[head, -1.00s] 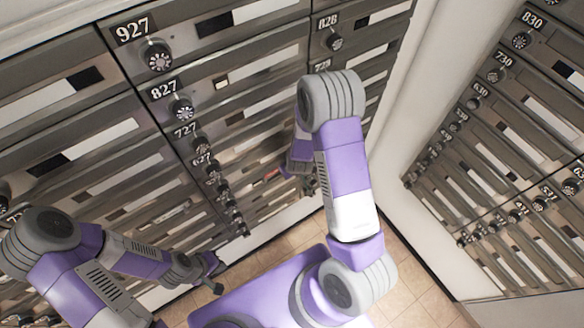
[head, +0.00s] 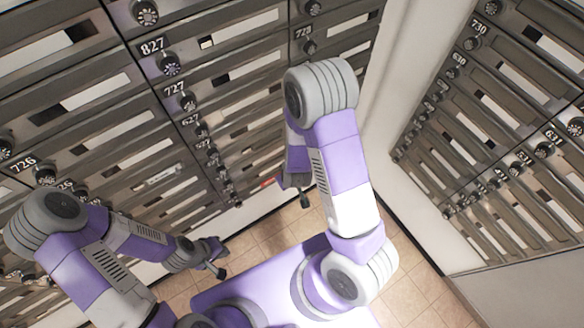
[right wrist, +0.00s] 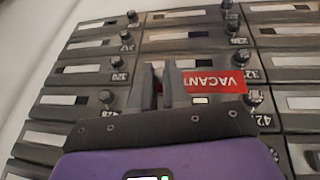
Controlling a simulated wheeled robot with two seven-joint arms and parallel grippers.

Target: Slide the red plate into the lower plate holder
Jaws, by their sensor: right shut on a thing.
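The red plate (right wrist: 215,82), lettered "VACANT", shows in the right wrist view in front of the mailbox doors. Its left end is hidden by my gripper finger. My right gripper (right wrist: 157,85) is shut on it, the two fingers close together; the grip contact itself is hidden. In the head view my right gripper (head: 303,192) is partly hidden by its arm, close to the lower mailboxes. A small red patch (head: 267,182) shows left of it. My left gripper (head: 217,258) is open and empty, low at the left. I cannot make out the lower plate holder for certain.
Mailbox walls stand ahead (head: 110,100) and at the right (head: 500,130). Tiled floor (head: 280,225) is clear below them.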

